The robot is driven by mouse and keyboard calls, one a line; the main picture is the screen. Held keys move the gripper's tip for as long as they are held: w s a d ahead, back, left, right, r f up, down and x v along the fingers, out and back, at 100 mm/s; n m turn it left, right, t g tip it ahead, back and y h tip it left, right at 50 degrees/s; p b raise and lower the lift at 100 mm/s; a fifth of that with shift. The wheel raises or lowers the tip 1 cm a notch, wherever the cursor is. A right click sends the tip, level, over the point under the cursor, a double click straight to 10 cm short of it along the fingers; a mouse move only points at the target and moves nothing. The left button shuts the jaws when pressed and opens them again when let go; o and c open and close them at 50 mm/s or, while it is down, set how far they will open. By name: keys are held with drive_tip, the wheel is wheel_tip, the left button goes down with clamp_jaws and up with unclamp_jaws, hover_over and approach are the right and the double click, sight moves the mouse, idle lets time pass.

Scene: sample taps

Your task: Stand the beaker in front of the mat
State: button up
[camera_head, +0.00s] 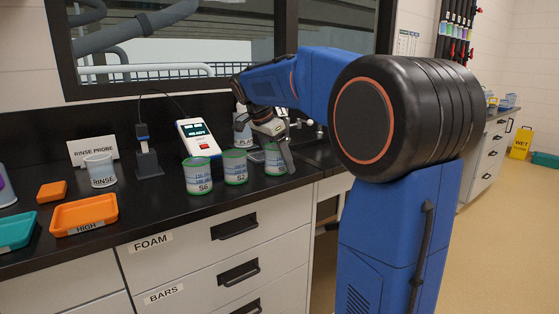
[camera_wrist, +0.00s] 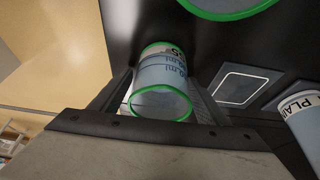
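A clear beaker with a green rim (camera_wrist: 160,82) stands between the fingers of my gripper (camera_wrist: 161,76) in the wrist view. The fingertips lie close along its two sides; whether they press on it is not clear. In the head view this beaker (camera_head: 274,160) is the rightmost of a row on the black counter, looks upright, and has my gripper (camera_head: 283,150) over it. A dark square mat with a white outline (camera_wrist: 240,85) lies just right of the beaker in the wrist view, on the side towards the PLANT container (camera_wrist: 299,103). The mat is hidden in the head view.
Green-rimmed beakers S2 (camera_head: 235,167) and S6 (camera_head: 198,176) stand close on the left. A display device (camera_head: 198,138) is behind them. The RINSE cup (camera_head: 100,170), an orange tray (camera_head: 84,214) and a teal tray (camera_head: 15,231) are farther left.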

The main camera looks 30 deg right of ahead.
drive_tip(key=v, duration=1.2)
drive_tip(key=shift+r, duration=0.15)
drive_tip(key=s+a+f+n+t+y, duration=0.1)
drive_tip(key=s+a+f+n, duration=0.3)
drive_tip(key=s+f, duration=0.5)
drive_tip(key=s+a+f+n+t+y, duration=0.2)
drive_tip(key=s+a+f+n, duration=0.2)
drive_tip(key=s+f+n, duration=0.3)
drive_tip(key=s+a+f+n+t+y, duration=0.1)
drive_tip(key=s+a+f+n, duration=0.3)
drive_tip(key=s+f, duration=0.9)
drive_tip(key=s+n, duration=0.1)
drive_tip(key=n, duration=0.1)
drive_tip(key=shift+a+n+t+y, duration=0.25)
drive_tip(key=shift+n+t+y, duration=0.05)
